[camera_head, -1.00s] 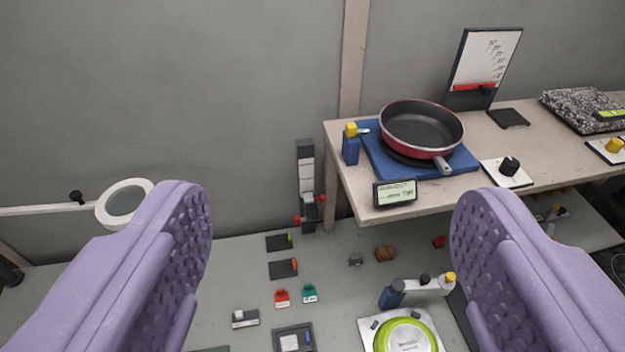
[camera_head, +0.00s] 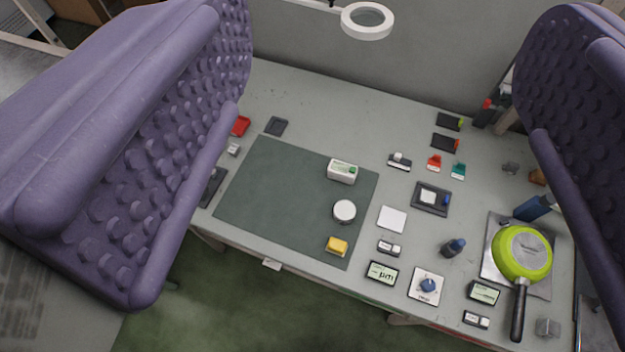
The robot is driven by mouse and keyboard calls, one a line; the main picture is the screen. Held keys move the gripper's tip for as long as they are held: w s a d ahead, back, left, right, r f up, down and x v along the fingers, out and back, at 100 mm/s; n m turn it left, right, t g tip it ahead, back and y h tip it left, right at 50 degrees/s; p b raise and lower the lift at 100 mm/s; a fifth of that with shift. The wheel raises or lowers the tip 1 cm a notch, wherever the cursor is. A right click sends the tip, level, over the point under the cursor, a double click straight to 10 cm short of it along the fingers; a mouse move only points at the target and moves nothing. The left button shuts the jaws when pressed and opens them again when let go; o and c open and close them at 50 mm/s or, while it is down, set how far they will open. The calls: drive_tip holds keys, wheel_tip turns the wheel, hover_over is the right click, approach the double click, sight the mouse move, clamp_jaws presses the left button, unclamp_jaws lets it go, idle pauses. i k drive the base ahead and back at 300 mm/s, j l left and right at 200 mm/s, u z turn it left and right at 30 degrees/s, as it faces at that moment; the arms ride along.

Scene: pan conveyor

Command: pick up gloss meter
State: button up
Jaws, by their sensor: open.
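A small white box with a green button (camera_head: 342,171) sits on the dark green mat (camera_head: 270,200) on the grey bench; it looks most like the gloss meter, but I cannot read a label on it. A round white item (camera_head: 344,211) and a yellow block (camera_head: 337,246) stand near it on the mat. My gripper (camera_head: 385,70) is open and empty. Its purple studded fingers are wide apart in the near view, one at the left and one at the right, with the bench and the white box beyond and between them.
A green pan (camera_head: 522,254) lies on a metal plate at the right, its handle toward the front edge. A ring lamp (camera_head: 367,20) overhangs the back. Several small blocks, displays and a knob panel (camera_head: 427,286) crowd the bench right of the mat. The mat's left part is clear.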

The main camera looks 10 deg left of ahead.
sight(337, 170)
drive_tip(key=i+j+z, duration=0.25)
drive_tip(key=i+j, duration=0.15)
drive_tip(key=i, duration=0.15)
drive_tip(key=i+j+z, duration=0.25)
drive_tip(key=i+j, duration=0.2)
drive_tip(key=i, duration=0.1)
